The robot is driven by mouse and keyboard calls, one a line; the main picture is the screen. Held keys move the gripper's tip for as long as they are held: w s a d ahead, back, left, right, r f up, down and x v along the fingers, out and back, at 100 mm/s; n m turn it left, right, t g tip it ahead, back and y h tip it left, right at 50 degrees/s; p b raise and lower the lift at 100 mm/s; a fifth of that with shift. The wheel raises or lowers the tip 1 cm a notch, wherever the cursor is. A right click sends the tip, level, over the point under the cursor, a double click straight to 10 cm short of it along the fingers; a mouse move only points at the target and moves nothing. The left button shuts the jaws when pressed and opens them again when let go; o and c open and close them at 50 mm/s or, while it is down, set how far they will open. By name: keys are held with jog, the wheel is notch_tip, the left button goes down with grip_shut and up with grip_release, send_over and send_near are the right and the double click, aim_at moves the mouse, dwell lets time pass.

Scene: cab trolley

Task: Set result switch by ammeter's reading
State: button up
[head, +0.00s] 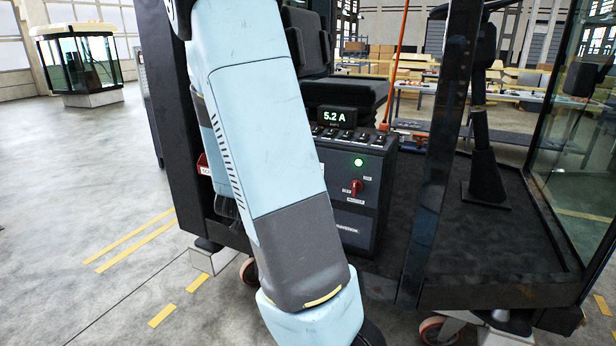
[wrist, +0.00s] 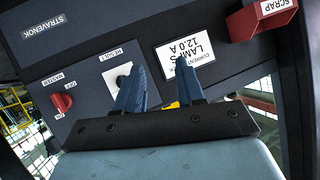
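The ammeter (head: 337,117) shows 5.2 A on its display in the head view. The result switch (wrist: 122,80) is in the upside-down wrist view, under a "RESULT" label, with a pale part showing. My left finger partly hides it, so its setting cannot be read. My gripper (wrist: 160,65) is open, its two blue fingers apart with nothing visible held between them. The left fingertip overlaps the switch in the picture; contact cannot be told. A white card (wrist: 188,60) reads "LAMPS", "CURRENT" and "12.0 A". In the head view my arm hides the gripper and result switch.
The red master switch (head: 356,187) is on the console front below a lit green lamp (head: 358,162); it also shows in the wrist view (wrist: 62,103). Several small switches (head: 345,136) line the console top. A red scrap bin (wrist: 258,22) juts out beside the card.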

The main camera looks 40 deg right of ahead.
jog(key=s+d+m+g+h, duration=0.1)
jog(key=s+d+g+h, duration=0.1)
jog(key=s+d+h, duration=0.35)
jog(key=w+d+h, duration=0.1)
jog(key=w+d, duration=0.5)
jog(key=d, duration=0.8)
jog(key=shift+w, duration=0.2)
jog(key=shift+h, duration=0.25)
grip_shut()
